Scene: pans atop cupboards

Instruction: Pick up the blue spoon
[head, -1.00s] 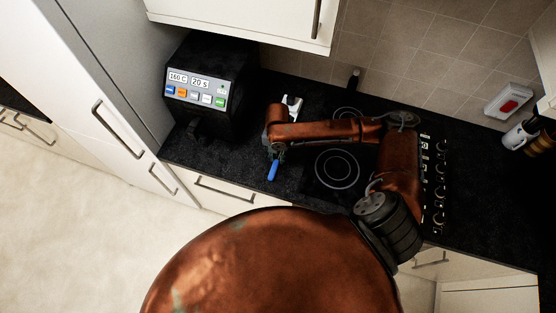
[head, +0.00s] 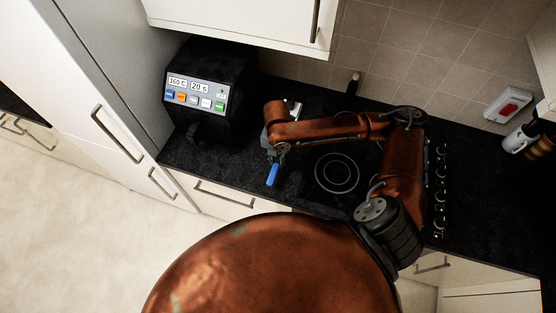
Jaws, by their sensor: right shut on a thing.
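The blue spoon (head: 272,175) shows as a short blue length over the front part of the black counter, left of the hob rings. My right gripper (head: 275,155) is shut on the upper end of the spoon, which hangs down and slightly left from the jaws. The part of the spoon inside the jaws is hidden. I cannot tell how far above the counter it is. My left gripper is not in view.
A black machine (head: 207,95) with coloured buttons stands left of the gripper. The hob (head: 337,173) lies right of it. A wall cupboard (head: 240,22) hangs above. A white-and-red box (head: 507,104) is on the tiled wall at right. Drawers with handles face the floor.

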